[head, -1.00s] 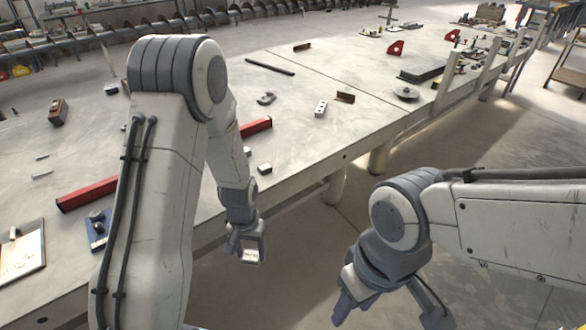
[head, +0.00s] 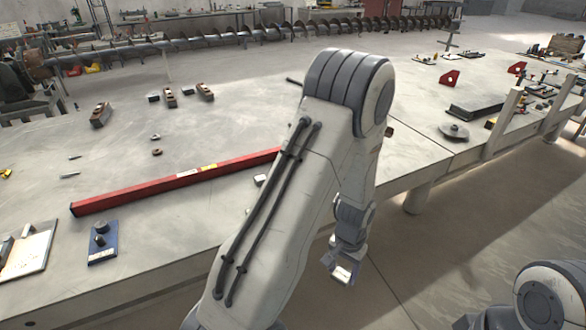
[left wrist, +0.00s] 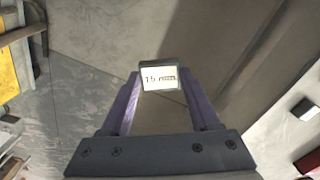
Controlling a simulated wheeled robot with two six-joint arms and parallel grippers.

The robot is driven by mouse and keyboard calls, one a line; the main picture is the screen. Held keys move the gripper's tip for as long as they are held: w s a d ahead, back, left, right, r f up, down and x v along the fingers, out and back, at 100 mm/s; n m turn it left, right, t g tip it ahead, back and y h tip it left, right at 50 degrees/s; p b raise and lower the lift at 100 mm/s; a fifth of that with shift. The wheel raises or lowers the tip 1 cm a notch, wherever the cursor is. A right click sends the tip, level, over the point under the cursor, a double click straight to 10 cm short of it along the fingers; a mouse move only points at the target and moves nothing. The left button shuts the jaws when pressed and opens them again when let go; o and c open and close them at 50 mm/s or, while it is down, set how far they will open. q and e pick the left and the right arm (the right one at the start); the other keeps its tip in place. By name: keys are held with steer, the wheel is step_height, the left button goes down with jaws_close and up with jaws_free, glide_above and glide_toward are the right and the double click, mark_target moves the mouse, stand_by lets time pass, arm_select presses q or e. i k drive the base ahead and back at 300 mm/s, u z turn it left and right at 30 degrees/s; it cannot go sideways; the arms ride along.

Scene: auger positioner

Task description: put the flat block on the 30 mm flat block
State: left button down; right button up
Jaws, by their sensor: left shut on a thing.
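My left gripper (head: 343,268) is shut on a small flat block (head: 342,274), held in the air beyond the table's front edge. In the left wrist view the block (left wrist: 160,78) sits between the purple fingers (left wrist: 160,100), its white face marked "15 mm". A small pale block (head: 260,180) lies on the table, partly hidden by my left arm. A dark block with a white face (left wrist: 304,109) shows at the right of the left wrist view. No 30 mm marking can be read on either. Part of my right arm shows at bottom right, but its fingers do not.
The steel table (head: 150,260) carries a long red level (head: 180,180), a blue fixture (head: 102,245), a plate (head: 28,250) and wooden-topped blocks (head: 170,97). A round disc (head: 453,131) and a dark slab (head: 477,106) lie farther right. My left arm hides the table's middle.

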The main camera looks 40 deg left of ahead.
mark_target(261, 178)
steer(key=u, duration=0.1)
steer(key=i, duration=0.75)
steer(key=u, duration=0.95)
steer(key=i, duration=0.75)
steer(key=u, duration=0.7)
